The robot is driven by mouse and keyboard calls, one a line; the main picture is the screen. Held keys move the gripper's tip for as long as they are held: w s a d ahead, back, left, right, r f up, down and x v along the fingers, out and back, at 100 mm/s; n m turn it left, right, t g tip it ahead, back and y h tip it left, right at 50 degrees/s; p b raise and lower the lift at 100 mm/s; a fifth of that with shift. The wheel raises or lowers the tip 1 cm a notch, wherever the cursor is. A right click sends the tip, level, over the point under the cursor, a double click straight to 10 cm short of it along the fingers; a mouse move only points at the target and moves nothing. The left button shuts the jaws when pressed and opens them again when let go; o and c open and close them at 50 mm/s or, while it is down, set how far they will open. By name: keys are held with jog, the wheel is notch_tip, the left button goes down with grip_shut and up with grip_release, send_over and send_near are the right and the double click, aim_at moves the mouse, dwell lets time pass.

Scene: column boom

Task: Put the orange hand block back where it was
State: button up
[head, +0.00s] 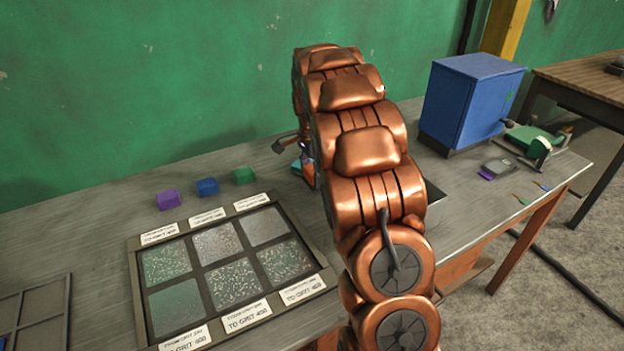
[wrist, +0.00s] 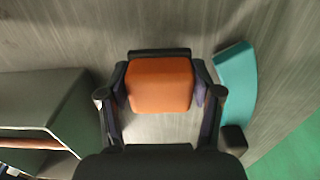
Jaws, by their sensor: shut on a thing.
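The orange hand block (wrist: 160,84) is between the two fingers of my gripper (wrist: 162,92) in the wrist view, and they are shut on it. Bare grey bench top shows around it; I cannot tell whether the block touches the bench. In the head view my copper arm covers most of the gripper (head: 305,152), and only a small orange patch shows beside the arm. A teal curved piece (wrist: 236,82) lies just right of the gripper in the wrist view.
Purple (head: 168,199), blue (head: 207,187) and green (head: 243,175) blocks stand in a row behind a framed panel of labelled grit squares (head: 136,290). A grey open-sided box (wrist: 45,90) is left of the gripper in the wrist view. A blue cabinet (head: 470,100) stands right.

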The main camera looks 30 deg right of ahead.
aim_at(311, 169)
jog(key=shift+f, duration=1.3)
jog(key=o, duration=1.2)
jog(key=shift+f, duration=0.1)
jog(key=shift+o, duration=0.2)
notch_tip(311, 169, up, 12)
jog(key=shift+r+b, duration=0.15)
jog(key=shift+b, duration=0.55)
jog(key=shift+a, duration=0.15)
